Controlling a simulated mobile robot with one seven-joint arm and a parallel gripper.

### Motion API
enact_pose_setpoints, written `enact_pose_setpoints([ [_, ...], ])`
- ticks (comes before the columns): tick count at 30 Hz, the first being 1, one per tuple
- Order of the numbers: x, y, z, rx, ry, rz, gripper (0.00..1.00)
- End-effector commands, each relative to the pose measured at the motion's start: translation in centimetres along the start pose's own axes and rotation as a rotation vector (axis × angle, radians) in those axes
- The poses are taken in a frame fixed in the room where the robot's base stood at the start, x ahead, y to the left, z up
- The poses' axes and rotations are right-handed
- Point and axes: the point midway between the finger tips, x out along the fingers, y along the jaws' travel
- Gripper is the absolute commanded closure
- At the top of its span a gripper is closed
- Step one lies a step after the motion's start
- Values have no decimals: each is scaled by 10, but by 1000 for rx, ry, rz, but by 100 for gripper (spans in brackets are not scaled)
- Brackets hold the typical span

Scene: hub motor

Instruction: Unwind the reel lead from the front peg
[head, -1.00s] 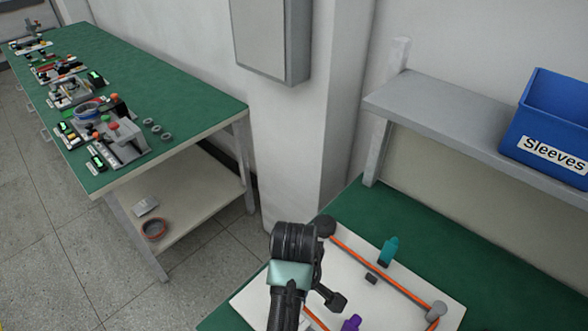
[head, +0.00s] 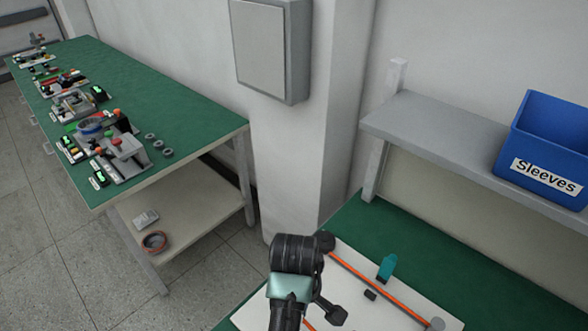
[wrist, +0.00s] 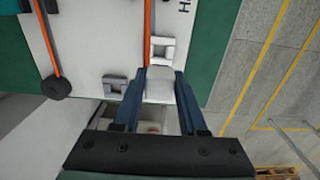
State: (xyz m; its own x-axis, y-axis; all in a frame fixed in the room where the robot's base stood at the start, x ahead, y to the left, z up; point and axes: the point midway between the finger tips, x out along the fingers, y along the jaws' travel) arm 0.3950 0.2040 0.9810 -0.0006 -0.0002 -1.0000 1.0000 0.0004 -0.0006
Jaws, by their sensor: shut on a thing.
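In the wrist view my gripper (wrist: 160,78) is shut on a small pale block (wrist: 160,92) at the edge of a white board (wrist: 95,50). An orange lead (wrist: 149,25) runs down the picture toward the gripper; whether it joins the block is hard to tell. Another orange stretch leads to a round black peg (wrist: 56,88) at left. In the head view the lead (head: 375,280) runs straight from a dark knob (head: 326,241) to a grey peg (head: 437,324). My arm hides part of the board, and my fingertips are not clear there.
A teal piece (head: 386,268) and a small dark block (head: 370,295) are on the board. A pale square bracket (wrist: 162,50) and a grey clip (wrist: 115,86) sit near my fingers. A shelf (head: 440,140) with a blue Sleeves bin (head: 545,150) overhangs the green bench.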

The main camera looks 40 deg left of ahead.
Motion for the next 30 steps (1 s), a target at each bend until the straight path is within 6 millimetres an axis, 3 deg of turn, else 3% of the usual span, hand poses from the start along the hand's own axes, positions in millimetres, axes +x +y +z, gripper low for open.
enact_pose_setpoints([
  [30, -3, -34, 122, 4, 0, -1, 100],
])
